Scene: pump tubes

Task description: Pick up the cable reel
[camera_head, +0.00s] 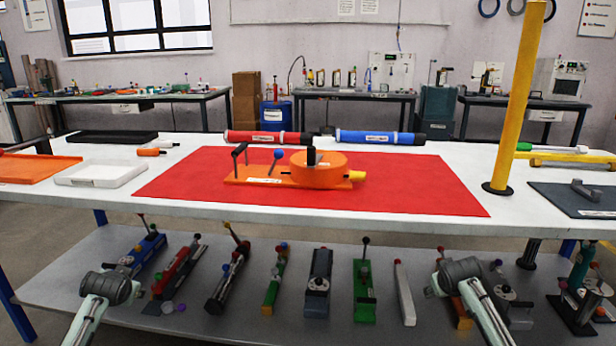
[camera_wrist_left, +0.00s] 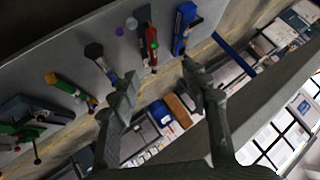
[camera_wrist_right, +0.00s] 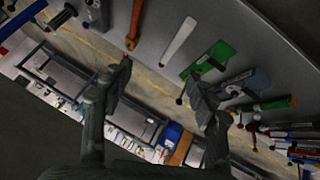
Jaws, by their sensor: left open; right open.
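The only reel-like thing in view is an orange round drum (camera_head: 319,168) on a flat orange base (camera_head: 262,175), with black handles, a blue knob and a yellow end piece. I take it for the cable reel. It sits on the red mat (camera_head: 420,185) in the middle of the table in the head view. My left gripper (camera_wrist_left: 160,84) is open and empty in the left wrist view. My right gripper (camera_wrist_right: 160,78) is open and empty in the right wrist view. Both arms are low at the front in the head view, well apart from the drum.
A red tube (camera_head: 268,138) and a blue tube (camera_head: 380,138) lie behind the mat. A yellow post (camera_head: 515,100) stands on the right. A white tray (camera_head: 102,174) and an orange tray (camera_head: 35,168) lie left. Several tools stand on the lower shelf (camera_head: 75,262).

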